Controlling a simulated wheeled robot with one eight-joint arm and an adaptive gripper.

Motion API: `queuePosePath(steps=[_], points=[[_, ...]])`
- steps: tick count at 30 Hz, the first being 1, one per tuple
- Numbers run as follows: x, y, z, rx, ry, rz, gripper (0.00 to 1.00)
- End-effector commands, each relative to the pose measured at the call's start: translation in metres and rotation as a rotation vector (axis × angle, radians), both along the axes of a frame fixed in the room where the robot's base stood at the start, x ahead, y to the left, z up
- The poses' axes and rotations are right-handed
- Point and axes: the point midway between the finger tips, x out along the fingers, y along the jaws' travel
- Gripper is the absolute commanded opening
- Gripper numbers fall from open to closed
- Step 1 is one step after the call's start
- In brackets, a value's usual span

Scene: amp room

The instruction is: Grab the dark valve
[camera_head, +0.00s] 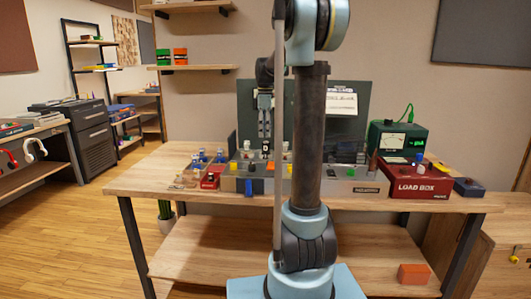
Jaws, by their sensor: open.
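Several small valves stand on the wooden bench (145,178). A cluster with blue tops (203,158) is at the left. A few more small upright pieces, among them a dark one with a pale top (265,147), stand in or behind the low grey panel unit (300,185) in the middle. They are too small for me to tell surely which is the dark valve. My gripper (265,132) points down above the middle unit, fingers apart and empty. My arm hides part of the unit and anything directly behind it.
A dark green upright panel (257,95) stands behind the unit. A red load box (413,182), a green meter (397,138) and a small dark blue box (468,187) are at the right. A small red box (211,178) sits left of the unit. The bench's left front is clear.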

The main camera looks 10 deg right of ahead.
Motion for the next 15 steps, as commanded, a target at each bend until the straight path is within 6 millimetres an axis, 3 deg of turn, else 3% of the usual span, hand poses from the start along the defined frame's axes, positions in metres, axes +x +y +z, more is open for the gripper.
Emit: queuePosePath(steps=[3, 11, 15], points=[[0.000, 0.000, -0.016, 0.000, 0.000, 0.000, 0.54], [-0.001, 0.000, -0.030, 0.000, 0.000, 0.000, 0.54], [-0.004, -0.002, -0.047, 0.000, 0.000, -0.001, 0.54]])
